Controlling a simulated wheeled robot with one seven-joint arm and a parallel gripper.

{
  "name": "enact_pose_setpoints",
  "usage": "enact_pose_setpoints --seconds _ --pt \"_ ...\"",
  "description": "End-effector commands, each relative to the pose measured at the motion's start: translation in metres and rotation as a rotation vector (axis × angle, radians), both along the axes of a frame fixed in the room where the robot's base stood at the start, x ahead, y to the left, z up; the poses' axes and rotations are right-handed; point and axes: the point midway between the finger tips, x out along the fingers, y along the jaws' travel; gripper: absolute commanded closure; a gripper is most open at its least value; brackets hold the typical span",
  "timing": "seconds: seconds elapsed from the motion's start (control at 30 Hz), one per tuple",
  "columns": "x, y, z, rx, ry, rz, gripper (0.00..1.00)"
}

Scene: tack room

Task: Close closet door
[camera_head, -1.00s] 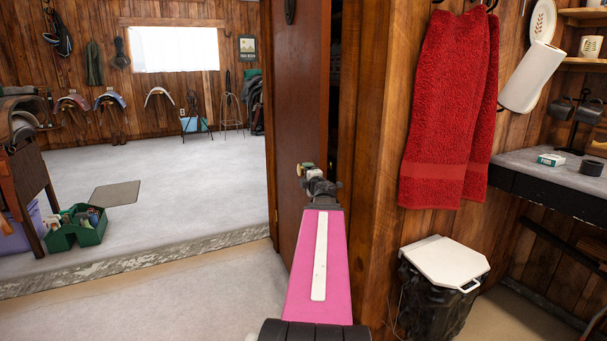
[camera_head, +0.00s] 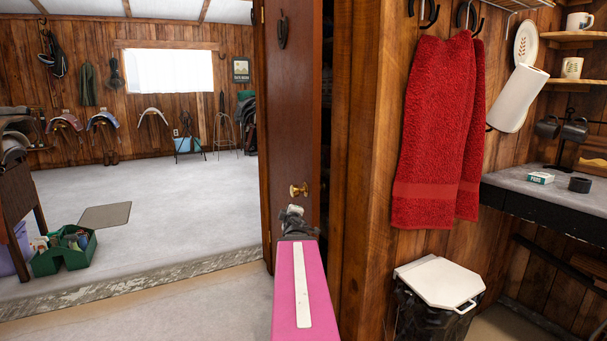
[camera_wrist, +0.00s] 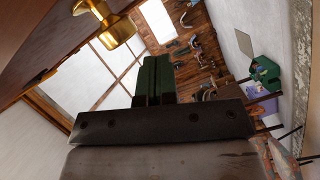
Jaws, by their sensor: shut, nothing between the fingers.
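The closet door (camera_head: 294,120) is a brown wooden panel standing ajar, with a dark gap between it and the wooden post on its right. A brass knob (camera_head: 299,190) sits on its face; it also shows large at the top left of the wrist view (camera_wrist: 118,28). My gripper (camera_head: 294,211) is just below the knob in the head view, in front of the door's lower part. In the wrist view the dark fingers (camera_wrist: 153,82) are together and empty, apart from the knob. Whether they touch the door cannot be told.
Red towels (camera_head: 438,135) hang on the wall right of the post, above a bin with a white lid (camera_head: 441,282). A counter (camera_head: 550,195) is at the far right. Open floor (camera_head: 170,180) lies left of the door, with a green caddy (camera_head: 65,251) beyond a low sill.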

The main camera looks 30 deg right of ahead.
Motion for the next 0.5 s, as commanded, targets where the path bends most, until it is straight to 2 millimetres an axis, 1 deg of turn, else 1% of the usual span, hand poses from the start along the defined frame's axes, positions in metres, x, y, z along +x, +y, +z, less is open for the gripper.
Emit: enact_pose_setpoints --seconds 0.03,0.17,0.23,0.37,0.4,0.5 --pt "0.006 0.014 -0.015 0.071 0.009 -0.034 1.0" --pt "0.011 0.044 -0.055 0.263 0.054 -0.141 1.0" --pt "0.012 0.064 -0.079 0.365 0.095 -0.195 1.0" --pt "0.008 0.108 -0.127 0.551 0.2 -0.29 1.0" --pt "0.005 0.124 -0.141 0.607 0.239 -0.318 1.0" --pt "-0.004 0.161 -0.173 0.729 0.341 -0.384 1.0"
